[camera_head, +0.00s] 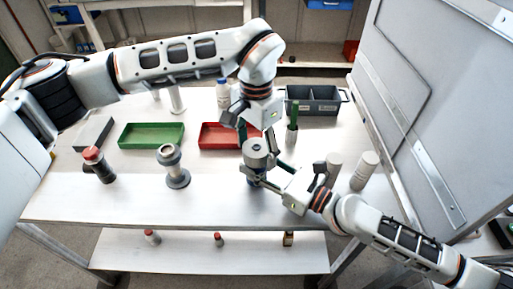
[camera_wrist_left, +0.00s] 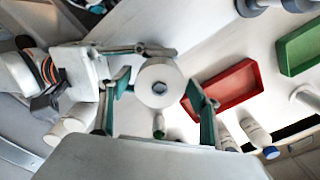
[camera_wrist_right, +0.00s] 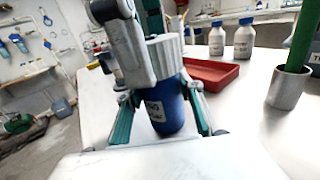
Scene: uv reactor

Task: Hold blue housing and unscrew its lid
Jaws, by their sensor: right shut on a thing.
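The blue housing (camera_wrist_right: 166,108) stands upright on the table with a light grey ribbed lid (camera_wrist_right: 165,58) on top. My right gripper (camera_wrist_right: 163,112) is shut on the blue body, a finger on each side; part of its label shows. In the left wrist view the round lid (camera_wrist_left: 158,78) is seen from above, with a small recess at its centre. My left gripper (camera_wrist_left: 157,88) is above the housing, its fingers open on both sides of the lid with small gaps. In the head view the lid (camera_head: 256,147) shows and the body is mostly hidden.
A green tray (camera_head: 151,147) and a red tray (camera_head: 203,144) lie behind. A grey bin (camera_head: 313,112) stands at the back right. A red-capped bottle (camera_head: 99,168) and a grey spool-shaped part (camera_head: 177,180) stand left; white cylinders (camera_head: 365,171) stand right. The front table strip is clear.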

